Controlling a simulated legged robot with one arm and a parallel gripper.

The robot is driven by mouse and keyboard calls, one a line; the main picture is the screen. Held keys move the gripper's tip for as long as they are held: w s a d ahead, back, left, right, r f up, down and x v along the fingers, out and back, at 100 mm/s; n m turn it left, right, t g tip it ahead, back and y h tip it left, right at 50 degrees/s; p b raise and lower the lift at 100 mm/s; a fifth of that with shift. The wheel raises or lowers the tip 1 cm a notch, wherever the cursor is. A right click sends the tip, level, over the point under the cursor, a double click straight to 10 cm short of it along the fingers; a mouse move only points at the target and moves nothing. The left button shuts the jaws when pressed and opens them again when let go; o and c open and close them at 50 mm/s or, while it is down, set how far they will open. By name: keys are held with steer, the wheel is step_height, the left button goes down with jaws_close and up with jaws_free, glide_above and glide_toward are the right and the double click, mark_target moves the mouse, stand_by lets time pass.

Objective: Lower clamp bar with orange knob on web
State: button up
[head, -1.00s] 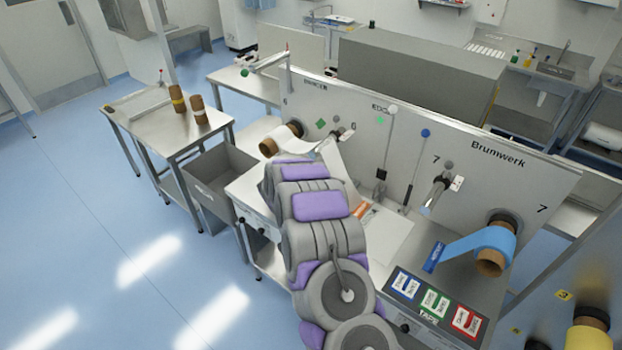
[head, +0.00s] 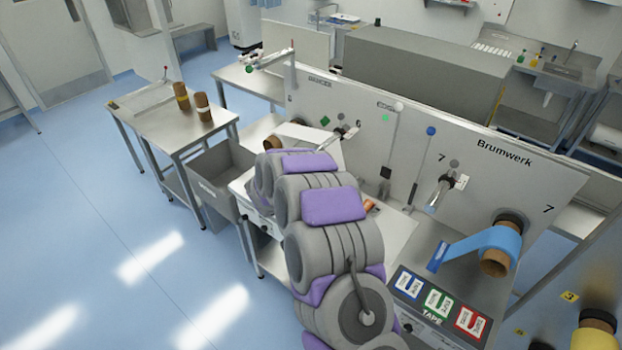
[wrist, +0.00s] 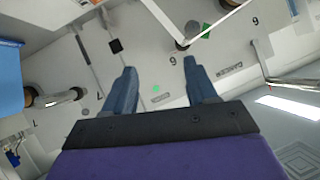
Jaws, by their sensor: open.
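No orange knob is clear in either view. A small orange-brown item (head: 370,206) lies on the machine's table, partly hidden by my arm; I cannot tell if it belongs to the clamp bar. The white web (head: 300,132) comes off a brown-cored roll (head: 272,143) at the left of the panel, and my arm hides its lower run. My gripper (wrist: 162,80) is open and empty in the wrist view, its two blue fingers apart in front of the panel. The head view hides the gripper behind my arm.
The upright panel (head: 470,180) carries a white-knobbed lever (head: 393,140), a blue-knobbed lever (head: 423,165) and rollers. A blue roll (head: 500,245) is at the right, with tape labels (head: 437,303) below. A grey bin (head: 222,170) and side table (head: 165,110) stand left.

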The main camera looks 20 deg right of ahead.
steer(key=v, duration=1)
steer(key=shift+b, duration=0.35)
steer(key=shift+a+f, duration=0.1)
steer(key=shift+w, duration=0.1)
steer(key=a+r+n+t+y+b, duration=0.2)
steer(key=a+r+n+y+b, duration=0.15)
steer(key=a+y+b, duration=0.4)
steer(key=s+a+f+n+g+y+b, duration=0.1)
steer(key=s+a+n+g+y+b, duration=0.2)
steer(key=s, duration=0.4)
steer(key=s+a+f+n+g+y+b, duration=0.1)
steer(key=s+a+n+y+b, duration=0.2)
steer(key=s, duration=0.5)
steer(key=s+d+f+g+h+b, duration=0.1)
steer(key=s+d, duration=0.4)
steer(key=s, duration=0.6)
steer(key=s+d+f+n+g+h+b, duration=0.1)
steer(key=s+d+f+g+h+b, duration=0.1)
steer(key=s, duration=0.9)
steer(key=s+d+f+n+g+h+b, duration=0.1)
steer(key=s+d+f+g+b, duration=0.3)
steer(key=s, duration=0.7)
steer(key=d+f+g+h, duration=0.1)
steer(key=d+f+g, duration=0.1)
steer(key=d+f, duration=0.1)
steer(key=shift+d+f, duration=0.35)
steer(key=shift+f, duration=0.3)
